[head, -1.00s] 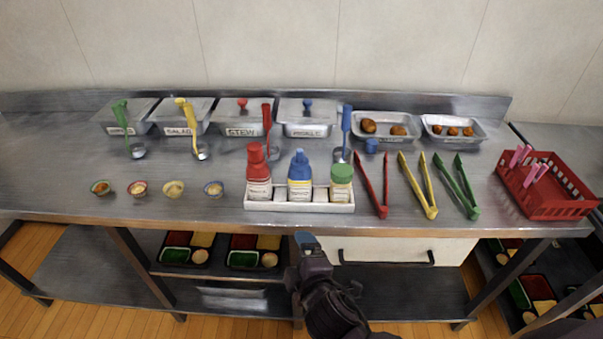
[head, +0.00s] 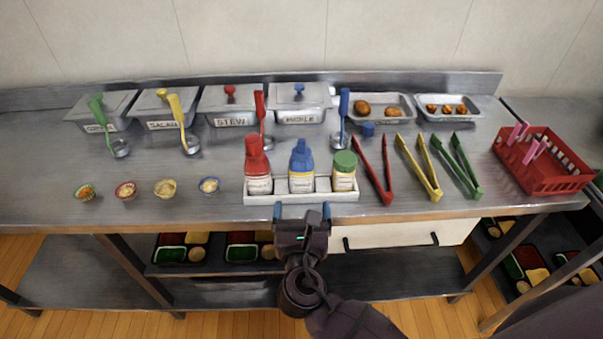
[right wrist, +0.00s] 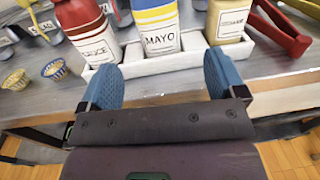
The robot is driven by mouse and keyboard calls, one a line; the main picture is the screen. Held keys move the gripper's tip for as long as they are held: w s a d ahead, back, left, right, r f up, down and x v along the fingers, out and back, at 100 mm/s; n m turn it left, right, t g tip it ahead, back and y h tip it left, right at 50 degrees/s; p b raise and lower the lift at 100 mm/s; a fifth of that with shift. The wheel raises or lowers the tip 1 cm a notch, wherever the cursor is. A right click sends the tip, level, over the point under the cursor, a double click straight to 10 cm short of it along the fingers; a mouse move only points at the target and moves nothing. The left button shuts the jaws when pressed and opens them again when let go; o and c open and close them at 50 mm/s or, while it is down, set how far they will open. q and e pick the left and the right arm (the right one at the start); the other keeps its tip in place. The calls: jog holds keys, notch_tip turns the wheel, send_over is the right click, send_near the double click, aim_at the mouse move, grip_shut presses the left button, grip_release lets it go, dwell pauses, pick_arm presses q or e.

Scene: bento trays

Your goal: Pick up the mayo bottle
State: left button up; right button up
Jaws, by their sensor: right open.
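The mayo bottle (head: 301,168) has a blue cap and a white label with a blue and yellow band. It stands upright in the middle of a white caddy (head: 270,199), between a red sauce bottle (head: 257,167) and a green-capped bottle (head: 344,172). In the right wrist view the mayo bottle (right wrist: 160,32) reads MAYO and lies ahead, between my fingers' directions. My right gripper (head: 302,212) is open and empty, just in front of the caddy at the counter's front edge. Its blue fingertips also show in the right wrist view (right wrist: 164,78). My left gripper is not in view.
Red tongs (head: 374,170), yellow tongs (head: 418,167) and green tongs lie right of the caddy. Small bowls (head: 165,189) stand to its left. Ladles and lidded pans (head: 232,106) are behind. A red basket (head: 544,165) is at the far right.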

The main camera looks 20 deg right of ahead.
aim_at(302, 181)
jog(key=x, duration=0.4)
jog(key=shift+b+x, duration=0.4)
jog(key=shift+x, duration=2.35)
jog(key=shift+a+r, duration=0.15)
jog(key=c, duration=0.7)
